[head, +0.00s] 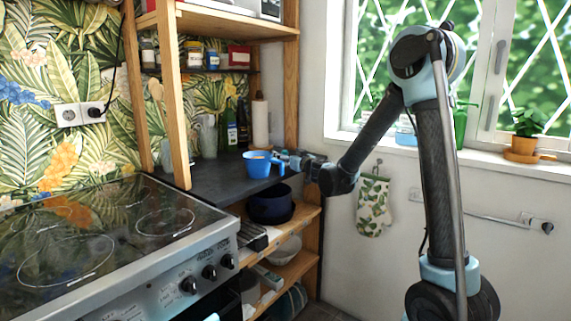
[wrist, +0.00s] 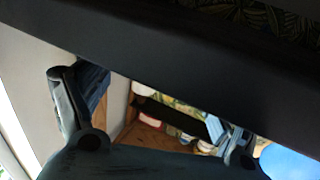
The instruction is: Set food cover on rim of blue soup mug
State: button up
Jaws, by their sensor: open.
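The blue soup mug (head: 258,167) stands upright on the dark countertop, with its handle to the right. Something pale shows at its mouth, too small to make out. My gripper (head: 287,158) is just right of the mug, at about rim height; I cannot tell whether it touches the mug. In the wrist view its two fingers stand wide apart with nothing visible between them (wrist: 157,108). A blue surface, likely the mug (wrist: 290,163), shows at the lower right there. I cannot pick out a food cover in either view.
The dark countertop (head: 205,180) lies between the stove (head: 110,235) and the wall. Bottles (head: 232,133) and a paper roll (head: 260,122) stand behind the mug. A wooden shelf post (head: 172,95) rises at the left. A dark band (wrist: 160,45) crosses the wrist view.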

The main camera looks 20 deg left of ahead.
jog(key=shift+x, duration=0.85)
jog(key=shift+s, duration=0.1)
jog(key=c, duration=1.1)
jog(key=shift+d, duration=0.1)
jog(key=shift+c, duration=0.3)
